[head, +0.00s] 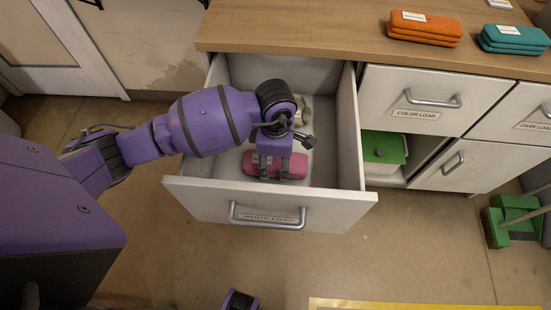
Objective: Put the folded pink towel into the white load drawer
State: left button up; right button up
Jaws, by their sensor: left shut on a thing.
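The folded pink towel (299,167) is inside the open white load drawer (330,205), near its front panel. My left gripper (272,175) reaches down into the drawer from the left and is shut on the towel. The gripper and wrist cover part of the towel, and I cannot tell whether the towel touches the drawer floor. The drawer's label is partly hidden behind its handle. A small part of my right arm may show at the bottom edge, but its gripper is not in view.
A folded orange towel (424,30) and a folded teal towel (515,40) lie on the wooden counter (300,28). The color load drawer (432,98) is shut. A green box (384,147) sits in the opening below it. A green dustpan (520,215) stands at right.

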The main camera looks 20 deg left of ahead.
aim_at(276, 160)
pick_arm(q)
jog(key=shift+f, duration=0.1)
jog(key=o, duration=0.8)
jog(key=shift+f, duration=0.1)
jog(key=o, duration=0.4)
jog(key=shift+o, duration=0.2)
notch_tip(276, 160, up, 13)
jog(key=p, duration=0.1)
jog(key=shift+f, duration=0.2)
